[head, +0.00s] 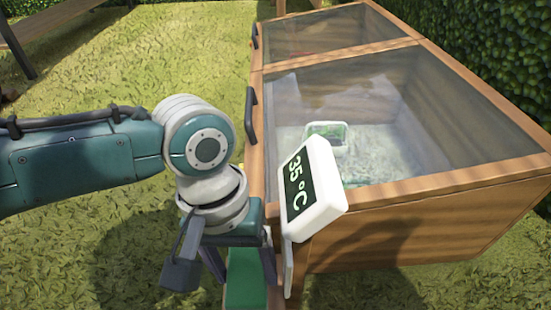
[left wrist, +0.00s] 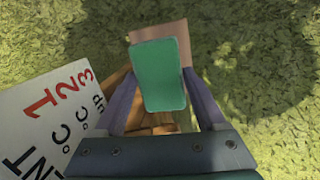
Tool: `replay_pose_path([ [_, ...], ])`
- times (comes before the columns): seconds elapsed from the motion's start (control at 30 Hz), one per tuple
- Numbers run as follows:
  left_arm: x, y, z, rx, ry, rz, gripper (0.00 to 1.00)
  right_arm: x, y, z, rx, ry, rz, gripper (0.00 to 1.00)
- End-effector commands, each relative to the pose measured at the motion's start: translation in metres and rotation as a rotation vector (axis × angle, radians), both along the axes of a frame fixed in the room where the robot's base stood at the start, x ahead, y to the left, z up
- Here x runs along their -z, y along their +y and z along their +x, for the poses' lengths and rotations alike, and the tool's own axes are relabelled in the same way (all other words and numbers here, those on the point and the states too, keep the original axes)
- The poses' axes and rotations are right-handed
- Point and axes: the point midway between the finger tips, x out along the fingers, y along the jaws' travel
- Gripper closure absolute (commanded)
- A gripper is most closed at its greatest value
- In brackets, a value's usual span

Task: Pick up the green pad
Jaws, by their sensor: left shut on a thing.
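The green pad (head: 246,282) shows below my left gripper (head: 242,268) in the head view, beside the front left corner of the wooden cold frame. In the left wrist view the green pad (left wrist: 160,75) is upright between the two fingers of my left gripper (left wrist: 163,88), which is shut on it. The fingers point down, and the lower end of the pad is cut off in the head view. My right gripper is in neither view.
A wooden cold frame (head: 430,190) with glass lids stands right of my left arm. A white thermometer reading 35 °C (head: 312,188) is at its front corner, close to the gripper. A white printed board (left wrist: 50,120) shows in the left wrist view. Grass lies left.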

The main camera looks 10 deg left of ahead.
Motion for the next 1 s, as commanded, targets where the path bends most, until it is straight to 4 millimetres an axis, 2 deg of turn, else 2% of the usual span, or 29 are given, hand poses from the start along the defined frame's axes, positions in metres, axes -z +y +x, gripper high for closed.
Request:
replay_pose_path([
  [0.03,-0.017,0.0,0.0,0.0,0.001,-0.001,0.8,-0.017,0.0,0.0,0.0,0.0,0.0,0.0],
  [0.17,-0.034,0.0,0.0,0.001,0.0,-0.001,0.8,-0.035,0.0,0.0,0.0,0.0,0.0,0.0],
  [0.2,-0.035,0.003,-0.005,0.0,0.004,0.001,0.8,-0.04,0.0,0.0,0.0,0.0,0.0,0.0],
  [0.37,-0.035,0.026,-0.037,-0.001,0.008,0.004,0.8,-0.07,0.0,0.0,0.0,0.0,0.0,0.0],
  [0.5,-0.037,0.052,-0.076,-0.002,0.009,0.005,0.8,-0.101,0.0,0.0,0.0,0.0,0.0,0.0],
  [0.6,-0.035,0.069,-0.102,-0.001,0.008,0.004,0.8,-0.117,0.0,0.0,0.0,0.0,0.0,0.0],
  [0.8,-0.031,0.096,-0.14,-0.001,0.005,0.002,0.8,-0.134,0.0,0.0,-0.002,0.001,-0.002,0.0],
  [1.0,-0.027,0.109,-0.158,-0.001,0.001,0.0,0.8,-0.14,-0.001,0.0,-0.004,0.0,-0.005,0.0],
])
